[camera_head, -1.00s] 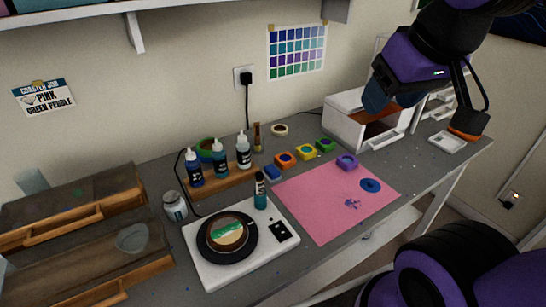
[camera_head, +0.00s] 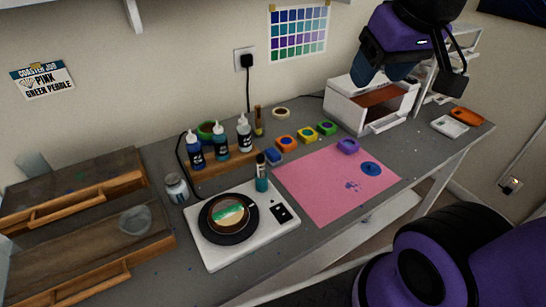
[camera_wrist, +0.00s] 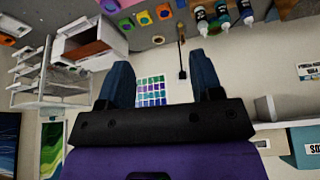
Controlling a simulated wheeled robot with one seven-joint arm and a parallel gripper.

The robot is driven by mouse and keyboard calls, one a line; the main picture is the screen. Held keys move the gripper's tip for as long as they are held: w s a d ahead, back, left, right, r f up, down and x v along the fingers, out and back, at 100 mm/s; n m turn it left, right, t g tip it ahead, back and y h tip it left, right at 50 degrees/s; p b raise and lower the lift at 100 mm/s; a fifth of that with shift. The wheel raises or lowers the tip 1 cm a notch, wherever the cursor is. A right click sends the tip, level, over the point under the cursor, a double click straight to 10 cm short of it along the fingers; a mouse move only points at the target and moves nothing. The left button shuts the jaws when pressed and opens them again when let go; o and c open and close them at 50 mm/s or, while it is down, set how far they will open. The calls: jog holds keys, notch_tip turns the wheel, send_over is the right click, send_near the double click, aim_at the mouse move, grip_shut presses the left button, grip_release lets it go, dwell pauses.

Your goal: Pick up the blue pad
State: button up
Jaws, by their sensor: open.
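The blue pad (camera_head: 273,154) is a small square block lying on the grey bench, at the left end of a row of coloured pads. It lies beside the top left corner of the pink sheet (camera_head: 310,190). In the wrist view the blue pad (camera_wrist: 181,4) shows only at the top edge. My gripper (camera_head: 383,74) is high at the upper right, in front of the white drawer box, well apart from the pad. In the wrist view my gripper (camera_wrist: 163,80) has its two blue fingers spread, with nothing between them.
Orange (camera_head: 286,143), yellow (camera_head: 307,134), green (camera_head: 326,128) and purple (camera_head: 348,146) pads sit close by. Dropper bottles on a wooden rack (camera_head: 222,167) stand left of the blue pad, and a teal bottle (camera_head: 261,178) in front. The white drawer box (camera_head: 345,107) stands at right.

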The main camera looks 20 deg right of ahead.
jog(key=w+a+f+g, duration=0.1)
jog(key=w+f, duration=0.2)
jog(key=w, duration=0.6)
jog(key=n+g, duration=0.2)
jog(key=g, duration=0.2)
send_over(273, 152)
notch_tip(273, 152, down, 24)
notch_tip(273, 152, down, 12)
jog(key=shift+r, duration=0.2)
jog(key=shift+c, duration=0.2)
jog(key=c, duration=0.7)
jog(key=shift+r, duration=0.15)
